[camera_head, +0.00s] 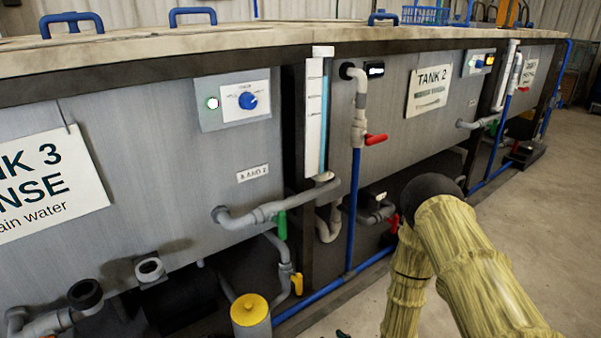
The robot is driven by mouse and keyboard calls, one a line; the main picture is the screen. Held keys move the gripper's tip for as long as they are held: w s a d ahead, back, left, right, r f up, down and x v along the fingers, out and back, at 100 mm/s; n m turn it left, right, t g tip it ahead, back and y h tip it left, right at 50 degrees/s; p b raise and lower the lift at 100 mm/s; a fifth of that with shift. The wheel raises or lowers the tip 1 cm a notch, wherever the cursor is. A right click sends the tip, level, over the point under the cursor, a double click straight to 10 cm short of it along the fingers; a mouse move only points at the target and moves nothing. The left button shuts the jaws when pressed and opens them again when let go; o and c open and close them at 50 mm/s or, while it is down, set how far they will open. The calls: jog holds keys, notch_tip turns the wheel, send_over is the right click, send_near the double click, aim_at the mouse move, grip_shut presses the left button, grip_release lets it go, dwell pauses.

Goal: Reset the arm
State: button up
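My arm (470,265) reaches up from the lower right corner in a wrinkled yellow sleeve. It bends at a dark joint (432,188), and a second sleeved link (408,285) hangs down from there past the bottom edge. My gripper is out of view below the picture, so I cannot see its fingers or whether it holds anything. The bent joint appears in front of the pipes under Tank 2 (418,110). I cannot tell how far it is from them.
Tank 3 (150,140) stands at left, with a knob panel (238,100). Between the tanks is a sight gauge (316,120). Red valve handle (376,139), green handle (282,225) and yellow-capped canister (250,312) stick out in front. Bare floor (555,210) lies at right.

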jog(key=s+d+f+m+g+h, duration=0.1)
jog(key=s+d+m+g+h, duration=0.35)
jog(key=s, duration=1.25)
jog(key=s+d+m+g+h, duration=0.15)
jog(key=s+d+g, duration=0.5)
jog(key=s, duration=0.95)
notch_tip(320, 180, up, 36)
jog(key=s+p, duration=0.1)
jog(key=p, duration=3.4)
jog(key=shift+d+n+p, duration=0.3)
jog(key=shift+d+p, duration=0.1)
jog(key=shift+d, duration=0.05)
jog(key=shift+f, duration=0.1)
jog(key=shift+c, duration=0.6)
